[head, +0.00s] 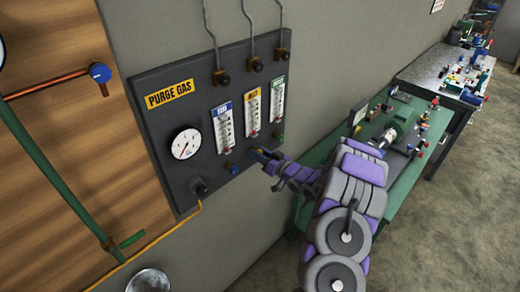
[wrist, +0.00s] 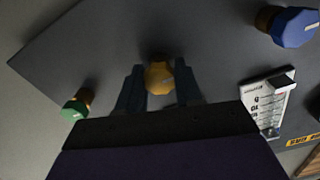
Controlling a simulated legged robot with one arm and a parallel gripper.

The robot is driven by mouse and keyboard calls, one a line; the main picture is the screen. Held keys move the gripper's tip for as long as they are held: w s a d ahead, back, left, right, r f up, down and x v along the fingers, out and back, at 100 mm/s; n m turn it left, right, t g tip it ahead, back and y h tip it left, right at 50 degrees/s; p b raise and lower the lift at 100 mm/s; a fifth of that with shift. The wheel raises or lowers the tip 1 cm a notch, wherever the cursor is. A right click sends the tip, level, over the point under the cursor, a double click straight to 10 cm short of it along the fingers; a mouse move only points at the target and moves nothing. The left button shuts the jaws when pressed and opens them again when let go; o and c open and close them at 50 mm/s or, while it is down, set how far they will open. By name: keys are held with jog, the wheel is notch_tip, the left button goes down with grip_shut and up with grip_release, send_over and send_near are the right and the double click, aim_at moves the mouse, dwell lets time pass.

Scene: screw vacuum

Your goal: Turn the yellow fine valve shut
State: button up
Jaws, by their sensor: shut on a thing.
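The yellow fine valve (wrist: 159,78) is a small round knob with a pale pointer mark, on a brass stem at the dark panel (wrist: 205,35). In the wrist view it sits between the two fingers of my gripper (wrist: 159,92), which is shut on it. In the head view my gripper (head: 262,157) reaches the panel (head: 200,185) below the yellow-labelled flow tube (head: 252,108). My gripper mostly hides the valve there.
A green knob (wrist: 75,107) and a blue knob (wrist: 290,27) flank the yellow one, with clear gaps. A green bench (head: 400,190) with machinery stands at right.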

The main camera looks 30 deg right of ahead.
jog(key=shift+d+r, duration=0.1)
jog(key=o, duration=1)
jog(key=shift+d, duration=0.1)
jog(key=v, duration=1.7)
jog(key=shift+s+d, duration=0.1)
jog(key=shift+d, duration=0.05)
